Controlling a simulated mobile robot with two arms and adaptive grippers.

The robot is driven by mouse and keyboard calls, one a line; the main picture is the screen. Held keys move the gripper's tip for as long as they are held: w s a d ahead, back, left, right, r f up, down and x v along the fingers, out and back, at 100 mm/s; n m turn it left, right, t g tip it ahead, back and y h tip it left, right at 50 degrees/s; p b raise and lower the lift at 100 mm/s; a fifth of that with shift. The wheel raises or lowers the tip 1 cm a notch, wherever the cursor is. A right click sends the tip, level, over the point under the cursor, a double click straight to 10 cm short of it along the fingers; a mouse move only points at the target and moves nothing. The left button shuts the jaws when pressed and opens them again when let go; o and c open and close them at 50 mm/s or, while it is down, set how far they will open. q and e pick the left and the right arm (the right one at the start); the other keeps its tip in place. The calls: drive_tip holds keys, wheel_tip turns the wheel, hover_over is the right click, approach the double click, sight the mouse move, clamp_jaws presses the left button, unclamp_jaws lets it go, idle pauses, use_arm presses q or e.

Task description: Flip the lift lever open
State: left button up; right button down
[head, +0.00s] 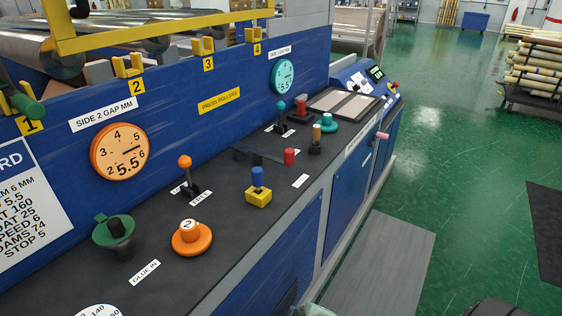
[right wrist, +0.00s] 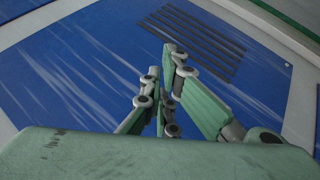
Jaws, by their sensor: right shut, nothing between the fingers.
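In the head view, a lever with an orange ball (head: 185,162) stands upright on the dark console top (head: 225,215). A second lever with a teal ball (head: 281,106) stands farther back. The small labels by the levers are too blurred to tell which is the lift lever. My right gripper (right wrist: 162,60) is shut and empty in the right wrist view, in front of a blue panel (right wrist: 75,75) with dark slots. No lever shows in that view. My left gripper is not in view.
Red and teal knobs (head: 328,122) stand farther back. The blue wall with dials (head: 119,151) rises behind.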

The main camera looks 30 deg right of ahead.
drive_tip(key=w+d+r+n+t, duration=0.1)
drive_tip(key=w+r+n+t, duration=0.2)
drive_tip(key=r, duration=0.9)
drive_tip(key=w+d+r+n+t, duration=0.1)
drive_tip(key=w+r+n+t, duration=0.2)
drive_tip(key=w+r, duration=0.3)
drive_tip(key=w+d+r+n+t, duration=0.1)
drive_tip(key=w+r+n+t, duration=0.1)
drive_tip(key=r, duration=1.5)
drive_tip(key=shift+w+d+r+n+t+h+p, duration=0.35)
drive_tip(key=shift+w+t, duration=0.35)
drive_tip(key=shift+w, duration=0.45)
drive_tip(key=shift+a, duration=0.1)
drive_tip(key=w, duration=0.3)
drive_tip(key=w+d+p, duration=0.1)
drive_tip(key=w, duration=0.2)
drive_tip(key=w+d, duration=0.1)
drive_tip(key=w, duration=0.2)
drive_tip(key=shift+w+p, duration=0.1)
drive_tip(key=shift+p, duration=0.25)
drive_tip(key=shift+w+d, duration=1.2)
drive_tip(key=shift+w+d+p, duration=0.25)
drive_tip(key=shift+d+p, duration=0.05)
drive_tip(key=shift+d, duration=0.2)
drive_tip(key=shift+d, duration=0.15)
drive_tip(key=shift+d+f+n+y+b, duration=0.1)
drive_tip(key=shift+d+n+y+b, duration=0.25)
drive_tip(key=shift+y, duration=0.1)
